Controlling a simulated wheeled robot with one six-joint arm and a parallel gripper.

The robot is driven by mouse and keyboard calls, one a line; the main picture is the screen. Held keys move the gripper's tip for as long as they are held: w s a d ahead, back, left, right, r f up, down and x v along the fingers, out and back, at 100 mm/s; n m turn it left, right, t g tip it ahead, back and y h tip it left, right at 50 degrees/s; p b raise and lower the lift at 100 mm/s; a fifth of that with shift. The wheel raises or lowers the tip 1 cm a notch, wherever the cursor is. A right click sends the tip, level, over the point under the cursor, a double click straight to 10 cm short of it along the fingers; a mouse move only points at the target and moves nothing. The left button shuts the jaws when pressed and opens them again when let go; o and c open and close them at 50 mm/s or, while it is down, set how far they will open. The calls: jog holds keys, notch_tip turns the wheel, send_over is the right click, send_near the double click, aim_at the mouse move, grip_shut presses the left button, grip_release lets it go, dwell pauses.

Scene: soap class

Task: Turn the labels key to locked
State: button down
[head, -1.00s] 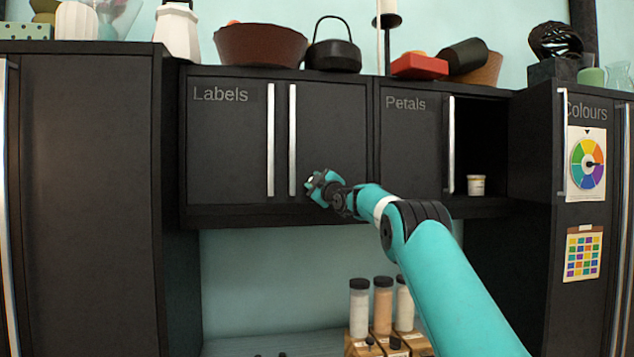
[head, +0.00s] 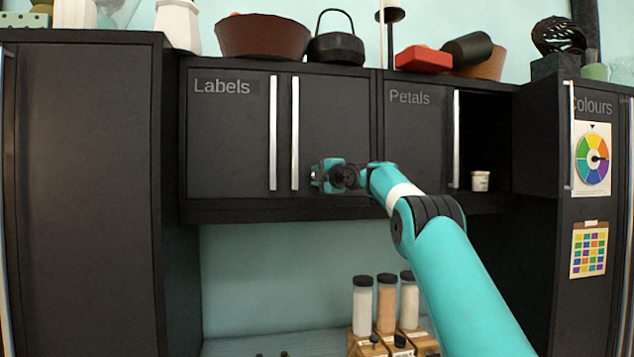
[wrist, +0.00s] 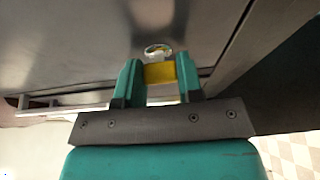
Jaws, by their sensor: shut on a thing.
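The black Labels cabinet (head: 225,140) hangs on the wall with both doors shut. My gripper (head: 317,176) is at the lower part of its right door, just right of the handles. In the wrist view my gripper (wrist: 160,75) has its teal fingers on both sides of a yellow key head (wrist: 160,73). The gripper is shut on this key. A round silver lock (wrist: 157,50) shows just beyond the key, on the door face. In the head view the gripper hides the key and lock. I cannot read any lock marking.
Two vertical silver handles (head: 295,133) stand close left of my gripper. The Petals cabinet (head: 415,140) is to the right, partly open, with a small white tub (head: 480,181) inside. Several capped jars (head: 386,305) stand below on the counter.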

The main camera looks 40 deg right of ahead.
jog(key=shift+f, duration=0.1)
dwell(0.4)
jog(key=c, duration=0.8)
grip_release()
jog(key=shift+o, duration=0.2)
jog(key=s+a+b, duration=0.1)
jog(key=s+b, duration=1.2)
jog(key=s, duration=0.4)
jog(key=shift+s, duration=0.2)
